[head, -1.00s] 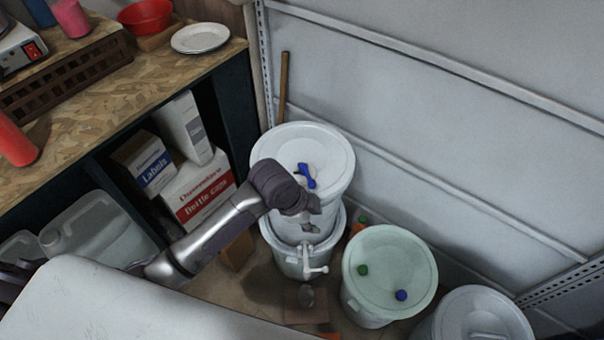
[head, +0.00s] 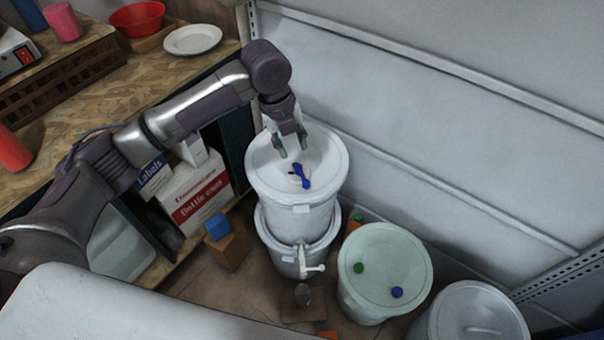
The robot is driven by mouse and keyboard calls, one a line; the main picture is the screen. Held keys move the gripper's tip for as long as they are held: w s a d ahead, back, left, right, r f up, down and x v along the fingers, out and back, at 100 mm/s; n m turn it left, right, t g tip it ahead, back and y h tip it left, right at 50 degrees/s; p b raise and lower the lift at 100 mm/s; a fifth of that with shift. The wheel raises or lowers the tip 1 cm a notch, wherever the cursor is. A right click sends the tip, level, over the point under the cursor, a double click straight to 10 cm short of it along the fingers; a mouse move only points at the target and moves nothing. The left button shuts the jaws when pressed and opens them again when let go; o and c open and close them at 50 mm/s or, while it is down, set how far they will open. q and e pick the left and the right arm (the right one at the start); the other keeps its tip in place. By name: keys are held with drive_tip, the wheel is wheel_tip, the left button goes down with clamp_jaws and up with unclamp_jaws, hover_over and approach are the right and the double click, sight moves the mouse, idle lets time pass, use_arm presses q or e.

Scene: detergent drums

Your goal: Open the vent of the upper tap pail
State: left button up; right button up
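The upper tap pail (head: 308,222) is white and stands stacked on a second white pail (head: 270,245). Its round lid (head: 325,165) carries a blue vent piece (head: 301,176) near the middle, with a small dark spot beside it. A white tap (head: 313,269) sticks out low at the front of the stack. My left gripper (head: 292,150) points down over the far part of the lid, just behind the blue vent. Its two fingers are apart with nothing between them. I cannot tell whether they touch the lid. My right gripper is not in view.
A pale green-lidded pail (head: 385,262) with a green and a blue knob stands to the right, with another white pail (head: 470,315) beyond it. A wall is behind. The wooden bench (head: 120,105) and boxes (head: 195,195) are at left. A blue-topped block (head: 228,245) stands on the floor.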

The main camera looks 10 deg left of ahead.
sight(304, 179)
use_arm(q)
drive_tip(key=f, duration=0.4)
drive_tip(key=w+d+f, duration=0.1)
drive_tip(key=f, duration=0.3)
drive_tip(key=d+f+p, duration=0.1)
drive_tip(key=f, duration=0.4)
drive_tip(key=shift+w+d, duration=0.1)
drive_tip(key=shift+w, duration=0.1)
clamp_jaws()
